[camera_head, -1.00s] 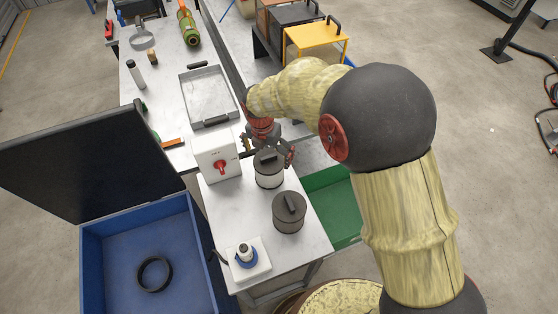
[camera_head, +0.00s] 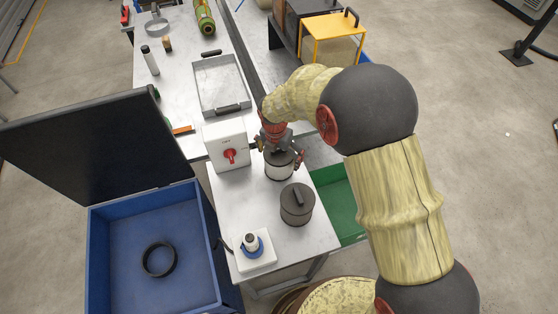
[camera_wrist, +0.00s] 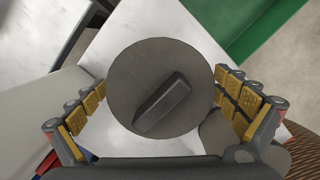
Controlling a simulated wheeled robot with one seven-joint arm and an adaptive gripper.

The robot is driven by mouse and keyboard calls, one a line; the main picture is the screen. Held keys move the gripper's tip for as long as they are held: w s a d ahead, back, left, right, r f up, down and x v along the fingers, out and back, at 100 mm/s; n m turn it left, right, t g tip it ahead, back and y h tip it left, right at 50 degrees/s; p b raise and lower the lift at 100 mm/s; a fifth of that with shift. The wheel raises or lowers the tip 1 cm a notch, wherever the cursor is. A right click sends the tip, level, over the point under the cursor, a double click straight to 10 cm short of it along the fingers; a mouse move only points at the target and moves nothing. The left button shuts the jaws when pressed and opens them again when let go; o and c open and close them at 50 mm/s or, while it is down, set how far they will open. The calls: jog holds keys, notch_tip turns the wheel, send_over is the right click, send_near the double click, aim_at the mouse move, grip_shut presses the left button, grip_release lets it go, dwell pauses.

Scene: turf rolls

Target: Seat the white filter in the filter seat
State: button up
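The white filter (camera_head: 279,171) stands upright on the small white table, with a pale body and a dark lid. In the wrist view its round dark lid (camera_wrist: 190,63) with a bar handle fills the middle. My gripper (camera_head: 277,148) is above the filter and partly hides its lid in the head view. In the wrist view the fingers of my gripper (camera_wrist: 160,88) are spread on either side of the lid, with no clear grip on it. The likely filter seat is a white square base (camera_head: 268,262) with a blue ring and upright post at the table's front.
A dark grey canister (camera_head: 297,206) stands close in front of the filter. A white box with a red knob (camera_head: 229,156) is to the left. A blue open case (camera_head: 125,245) holds a black ring. A green bin (camera_head: 338,205) lies right of the table.

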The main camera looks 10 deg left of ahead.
jog(key=shift+c, duration=1.1)
jog(key=c, duration=1.1)
